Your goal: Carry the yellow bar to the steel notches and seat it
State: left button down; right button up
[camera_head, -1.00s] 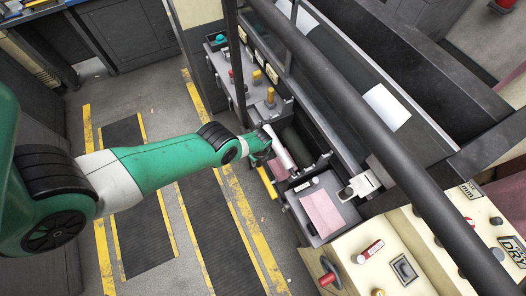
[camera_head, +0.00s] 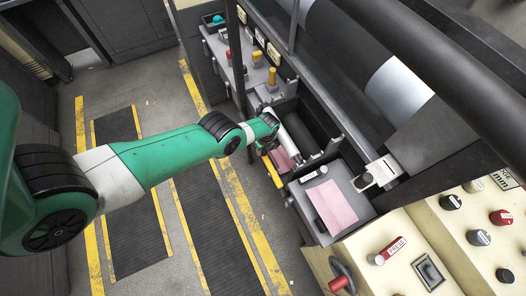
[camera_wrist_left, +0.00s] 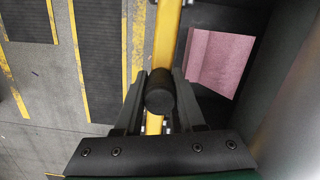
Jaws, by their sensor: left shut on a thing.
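My left gripper (camera_head: 268,143) is beside the machine's near side, in front of the white roll (camera_head: 294,138). In the left wrist view its two dark fingers (camera_wrist_left: 158,84) are closed around a dark round end piece, with the yellow bar (camera_wrist_left: 168,35) running in line with it, away from and below the fingers. In the head view part of the yellow bar (camera_head: 272,171) shows just below the gripper; the rest is hidden by the gripper and arm. I cannot clearly make out the steel notches. My right gripper is not in view.
A dark roller (camera_head: 313,122) lies behind the white roll. A grey box (camera_head: 308,200) with a pink sheet (camera_head: 335,205) stands at right. A steel bracket (camera_head: 378,173) and a cream control panel (camera_head: 465,240) lie further right. The striped floor (camera_head: 150,250) at left is clear.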

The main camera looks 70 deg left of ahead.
pick_arm(q)
jog(key=shift+w+r, duration=0.15)
jog(key=shift+r, duration=0.05)
jog(key=shift+f, duration=0.2)
jog(key=c, duration=1)
grip_release()
jog(key=o, duration=0.5)
jog(key=r+p, duration=0.7)
jog(key=p, duration=0.1)
jog(key=d+r+p, duration=0.1)
jog(key=r+p, duration=0.2)
jog(key=r, duration=0.1)
jog(key=shift+r+p, duration=0.35)
jog(key=shift+p, duration=0.05)
jog(key=shift+f, duration=0.1)
